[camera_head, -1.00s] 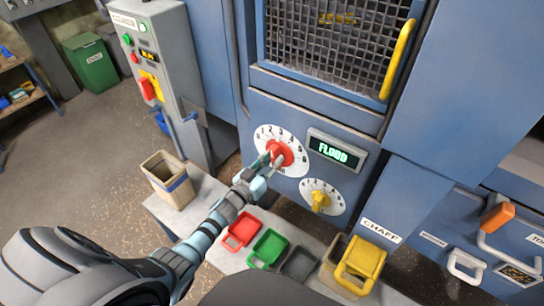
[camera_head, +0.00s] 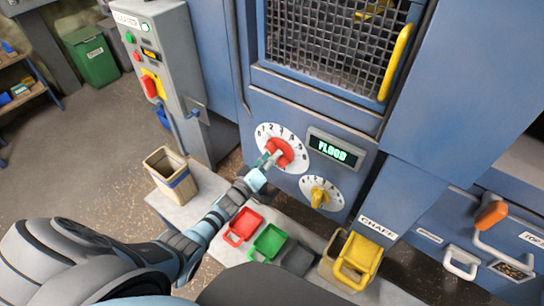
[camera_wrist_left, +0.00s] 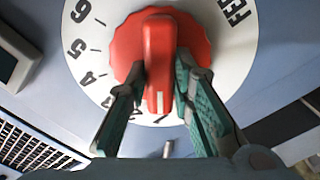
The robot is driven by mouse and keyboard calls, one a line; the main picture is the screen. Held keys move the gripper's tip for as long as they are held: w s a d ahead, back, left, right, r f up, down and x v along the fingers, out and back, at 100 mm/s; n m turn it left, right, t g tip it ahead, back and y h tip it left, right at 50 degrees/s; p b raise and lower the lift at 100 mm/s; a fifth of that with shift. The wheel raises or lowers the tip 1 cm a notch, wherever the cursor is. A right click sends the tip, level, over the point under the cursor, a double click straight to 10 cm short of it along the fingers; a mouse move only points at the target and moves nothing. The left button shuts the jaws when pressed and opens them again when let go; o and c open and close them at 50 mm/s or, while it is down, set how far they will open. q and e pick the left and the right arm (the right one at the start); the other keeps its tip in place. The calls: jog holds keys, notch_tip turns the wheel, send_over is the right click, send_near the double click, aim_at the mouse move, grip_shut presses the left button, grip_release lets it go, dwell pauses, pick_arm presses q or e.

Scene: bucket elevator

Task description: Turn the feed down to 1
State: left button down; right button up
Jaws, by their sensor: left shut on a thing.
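The red feed knob (camera_head: 284,149) sits on a white numbered dial (camera_head: 264,132) on the blue machine front. The left wrist view shows the red knob (camera_wrist_left: 160,50) close up, and the dial (camera_wrist_left: 92,60) carries "FEED" lettering. My left gripper (camera_head: 268,162) is at the knob, its teal fingers (camera_wrist_left: 160,100) on either side of the raised bar, shut on it. The bar's white mark points toward the low numbers; the exact number is partly hidden by the fingers. The display (camera_head: 333,151) reads FLOOD. My right gripper is not in view.
A yellow knob (camera_head: 319,195) on a smaller dial is just below right. A control box (camera_head: 165,60) is at the left.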

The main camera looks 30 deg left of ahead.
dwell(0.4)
pick_arm(q)
jog(key=c, duration=1.4)
grip_release()
jog(key=s+a, duration=0.1)
jog(key=s, duration=1)
jog(key=shift+s+a, duration=0.35)
jog(key=shift+s, duration=0.05)
